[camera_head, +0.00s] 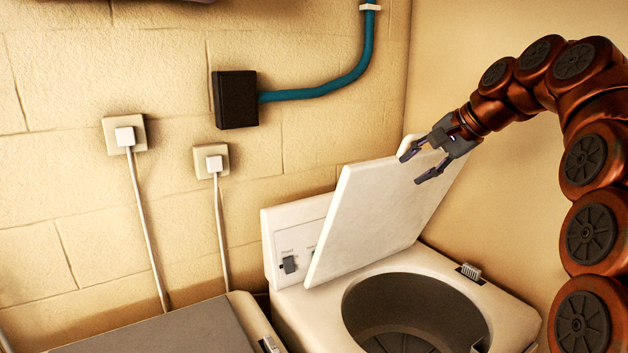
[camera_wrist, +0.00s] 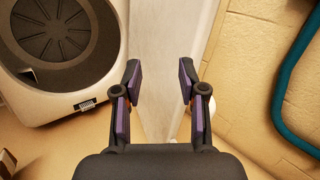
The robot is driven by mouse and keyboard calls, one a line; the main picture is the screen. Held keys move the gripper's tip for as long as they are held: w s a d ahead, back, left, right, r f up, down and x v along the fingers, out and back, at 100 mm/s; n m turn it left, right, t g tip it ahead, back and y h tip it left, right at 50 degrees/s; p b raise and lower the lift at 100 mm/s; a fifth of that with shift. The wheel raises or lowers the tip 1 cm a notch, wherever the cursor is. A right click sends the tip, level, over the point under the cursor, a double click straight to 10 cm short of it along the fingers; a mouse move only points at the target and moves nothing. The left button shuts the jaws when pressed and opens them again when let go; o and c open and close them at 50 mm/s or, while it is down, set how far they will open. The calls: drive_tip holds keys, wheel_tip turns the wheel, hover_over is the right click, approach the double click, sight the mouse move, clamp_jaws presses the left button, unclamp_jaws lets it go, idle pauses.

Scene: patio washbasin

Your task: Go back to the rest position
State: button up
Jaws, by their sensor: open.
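My gripper (camera_head: 421,167) is open and empty at the upper right edge of the raised white lid (camera_head: 375,207). In the wrist view my gripper (camera_wrist: 160,82) shows its two purple-padded fingers apart, with the lid's edge (camera_wrist: 165,55) running between and beyond them. I cannot tell whether a finger touches the lid. The lid stands tilted up at the back of a white washing machine (camera_head: 515,318), whose round dark drum opening (camera_head: 415,312) is uncovered. The drum also shows in the wrist view (camera_wrist: 60,35).
A second machine with a grey top (camera_head: 180,335) stands at the lower left. Two wall sockets with plugs (camera_head: 125,137) (camera_head: 214,163), a black box (camera_head: 235,99) and a blue hose (camera_head: 330,88) are on the brick wall. A plain wall (camera_head: 480,60) is close behind my gripper.

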drive_tip(key=s+a+f+n+g+h, duration=0.1)
drive_tip(key=s+a+f+n+g, duration=0.15)
drive_tip(key=s+f, duration=0.6)
drive_tip(key=s+a+f+n+g+h, duration=0.15)
drive_tip(key=s+a+f, duration=0.25)
drive_tip(key=s+f, duration=0.4)
drive_tip(key=s+d+f+n+g+h, duration=0.1)
drive_tip(key=s+f, duration=0.4)
drive_tip(key=s, duration=0.3)
drive_tip(key=s+d+f+n+g+h+b, duration=0.1)
drive_tip(key=s+f+n+g, duration=0.1)
drive_tip(key=s+f, duration=0.4)
drive_tip(key=s+d+f+n+g+h, duration=0.1)
drive_tip(key=s+f, duration=0.4)
drive_tip(key=s, duration=0.6)
drive_tip(key=shift+s+d+f+n, duration=0.3)
drive_tip(key=shift+s+d+n, duration=0.05)
drive_tip(key=shift+d+n, duration=0.2)
